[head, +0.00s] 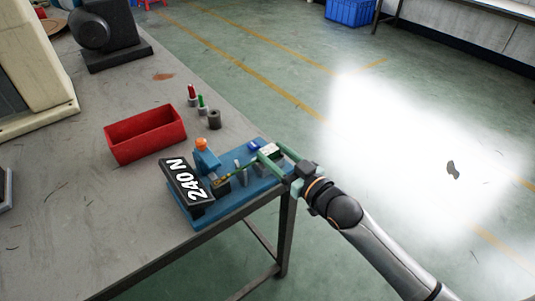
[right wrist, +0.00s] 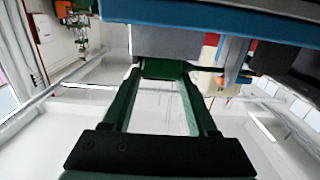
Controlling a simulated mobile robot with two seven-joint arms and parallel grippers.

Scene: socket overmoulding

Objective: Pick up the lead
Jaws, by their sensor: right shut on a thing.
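A thin green lead (head: 243,167) runs across the fixture toward my right gripper (head: 269,152). That gripper reaches in from the right, its green fingers shut on the lead's pale end. In the right wrist view, a thin dark line (right wrist: 207,68) leaves from between the fingertips (right wrist: 162,70), just under a grey block (right wrist: 165,42). The fingers hide most of the held end. My left gripper is not in view.
A red open bin (head: 145,145) stands left of the fixture. Behind the fixture are red and green small pieces (head: 193,97) and a dark grey cylinder (head: 214,119). A black machine (head: 105,35) stands at the far left. The front of the table is mostly clear.

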